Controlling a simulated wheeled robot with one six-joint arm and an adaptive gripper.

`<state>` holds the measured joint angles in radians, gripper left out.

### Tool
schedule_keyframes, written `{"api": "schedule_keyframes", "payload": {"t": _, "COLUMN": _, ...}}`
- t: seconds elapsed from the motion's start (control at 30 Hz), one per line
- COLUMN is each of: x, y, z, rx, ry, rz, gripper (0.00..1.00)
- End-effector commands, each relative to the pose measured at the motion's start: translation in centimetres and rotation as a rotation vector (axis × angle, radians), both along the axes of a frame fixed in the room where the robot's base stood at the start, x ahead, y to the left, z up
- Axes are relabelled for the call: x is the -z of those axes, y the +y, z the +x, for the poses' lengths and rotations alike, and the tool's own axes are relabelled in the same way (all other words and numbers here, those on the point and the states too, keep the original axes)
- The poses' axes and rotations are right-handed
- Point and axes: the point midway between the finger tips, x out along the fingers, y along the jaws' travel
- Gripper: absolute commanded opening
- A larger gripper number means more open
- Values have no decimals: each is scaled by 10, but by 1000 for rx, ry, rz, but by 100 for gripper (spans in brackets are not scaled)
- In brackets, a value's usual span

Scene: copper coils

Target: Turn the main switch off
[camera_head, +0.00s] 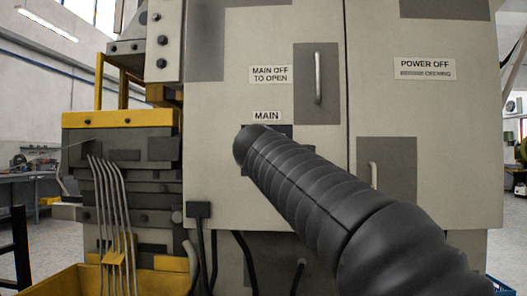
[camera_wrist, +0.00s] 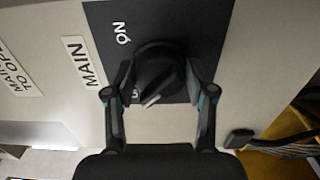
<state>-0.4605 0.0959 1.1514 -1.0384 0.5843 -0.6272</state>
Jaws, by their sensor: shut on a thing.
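The main switch is a black round knob (camera_wrist: 160,70) on a dark plate (camera_wrist: 215,20) in the wrist view. A white pointer mark on the knob slants toward the lower left of that view. An "ON" label (camera_wrist: 122,33) shows above and left of the knob; a second label beside the left finger is mostly hidden. My gripper (camera_wrist: 159,79) has one finger on each side of the knob and is shut on it. In the head view my dark ribbed arm covers the knob and gripper; only a bit of the dark plate (camera_head: 283,130) shows under the "MAIN" label (camera_head: 266,116).
The switch is on a beige cabinet (camera_head: 230,80) with a door handle (camera_head: 318,78) above and another handle (camera_head: 373,175) to the right. A yellow and grey machine (camera_head: 120,150) with bent rods stands close on the left. Dark cables hang below.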

Motion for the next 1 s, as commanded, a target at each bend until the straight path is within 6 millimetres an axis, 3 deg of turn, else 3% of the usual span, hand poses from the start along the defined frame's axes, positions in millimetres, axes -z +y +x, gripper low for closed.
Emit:
{"api": "schedule_keyframes", "payload": {"t": 0.37, "x": 2, "y": 0, "z": 1, "rx": 1, "ry": 2, "rz": -5, "gripper": 20}}
{"api": "schedule_keyframes", "payload": {"t": 0.4, "x": 2, "y": 0, "z": 1, "rx": 0, "ry": 2, "rz": -5, "gripper": 65}}
{"api": "schedule_keyframes", "payload": {"t": 0.47, "x": 1, "y": 0, "z": 1, "rx": 0, "ry": 2, "rz": -5, "gripper": 80}}
{"api": "schedule_keyframes", "payload": {"t": 0.83, "x": 0, "y": 1, "z": -2, "rx": -1, "ry": 0, "rz": -3, "gripper": 80}}
{"api": "schedule_keyframes", "payload": {"t": 1.0, "x": -1, "y": 2, "z": -19, "rx": -3, "ry": -1, "rz": -3, "gripper": 80}}
